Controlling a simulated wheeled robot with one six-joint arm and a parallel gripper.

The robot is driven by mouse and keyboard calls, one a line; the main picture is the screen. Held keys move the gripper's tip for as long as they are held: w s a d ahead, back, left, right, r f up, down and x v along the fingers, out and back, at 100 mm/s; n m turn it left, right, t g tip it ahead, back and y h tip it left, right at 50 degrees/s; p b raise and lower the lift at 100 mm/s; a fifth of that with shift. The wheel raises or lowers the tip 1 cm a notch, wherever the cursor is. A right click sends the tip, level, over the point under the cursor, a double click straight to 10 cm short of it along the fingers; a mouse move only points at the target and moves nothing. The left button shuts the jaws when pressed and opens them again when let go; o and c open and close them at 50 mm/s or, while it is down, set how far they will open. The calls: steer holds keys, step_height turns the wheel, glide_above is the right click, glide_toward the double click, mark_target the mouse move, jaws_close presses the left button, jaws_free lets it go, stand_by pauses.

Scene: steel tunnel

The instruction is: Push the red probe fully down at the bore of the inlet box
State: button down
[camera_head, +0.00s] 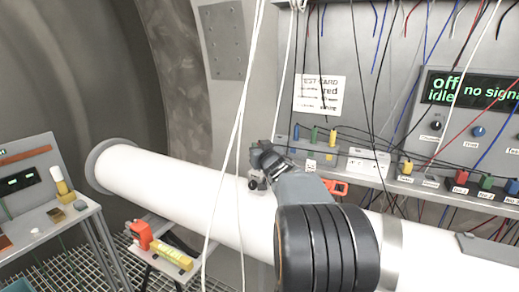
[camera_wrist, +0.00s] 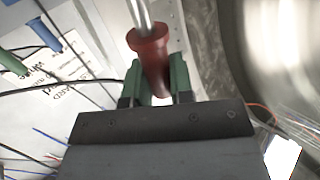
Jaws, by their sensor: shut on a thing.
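In the wrist view the red probe (camera_wrist: 150,50) has a red handle and a bare metal shaft that runs out of the top of the picture. The green fingertips of my gripper (camera_wrist: 157,80) are shut on the handle, one on each side. In the head view my gripper (camera_head: 262,163) is over the white pipe, in front of the shelf; my arm hides much of this area, and I cannot make out the red probe there. I cannot pick out the inlet box or its bore for sure, and the probe's tip is out of view.
Blue (camera_head: 297,131), green (camera_head: 314,133) and yellow (camera_head: 332,137) handles stand on the shelf behind. A white box (camera_head: 369,163) is on the shelf to the right. White cables (camera_head: 237,130) hang in front of the pipe (camera_head: 170,185). A display panel (camera_head: 470,100) reads "no signal".

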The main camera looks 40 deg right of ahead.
steer(key=shift+f+b, duration=1.15)
steer(key=shift+f, duration=0.25)
steer(key=c, duration=0.9)
jaws_free()
steer(key=v, duration=1.3)
steer(key=shift+s+a+b, duration=0.15)
steer(key=shift+s+b, duration=0.15)
steer(key=shift+s, duration=0.1)
